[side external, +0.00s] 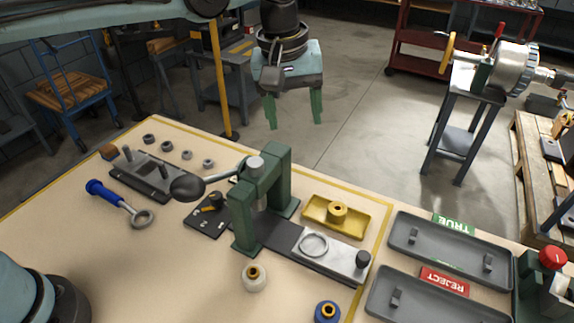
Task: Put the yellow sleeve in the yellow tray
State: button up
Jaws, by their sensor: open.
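The yellow sleeve (337,208), a short cylinder with a dark hole in its top, stands upright inside the yellow tray (361,228), near its middle. The yellow tray is a shallow rectangle on the table, behind the green press frame and beside the grey trays. My gripper (294,122) is open and empty, with its green fingers pointing down. It is high up, appearing above and beyond the press and the yellow tray in the picture, clear of both.
The green press (270,185) with its black-knobbed lever stands mid-table. A cream sleeve (255,280) and a blue sleeve (327,314) stand in front. Grey trays labelled TRUE (405,241) and REJECT (385,306) lie right. A blue-handled ring tool (115,198) lies left.

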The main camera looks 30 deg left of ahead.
jog(key=s+a+m+t, duration=0.1)
jog(key=s+a+m, duration=0.15)
jog(key=a, duration=0.45)
jog(key=s+a+m+t, duration=0.1)
jog(key=s+a+t, duration=0.1)
jog(key=s+a, duration=0.3)
jog(key=s+a+f+m+t, duration=0.2)
jog(key=s+a+f, duration=0.3)
jog(key=s+a, duration=0.2)
jog(key=a, duration=0.2)
jog(key=shift+s+a+f+t+y, duration=0.2)
jog(key=shift+a+t+y, duration=0.1)
jog(key=shift+a+y, duration=0.1)
jog(key=shift+r+m, duration=0.1)
jog(key=shift+m, duration=0.15)
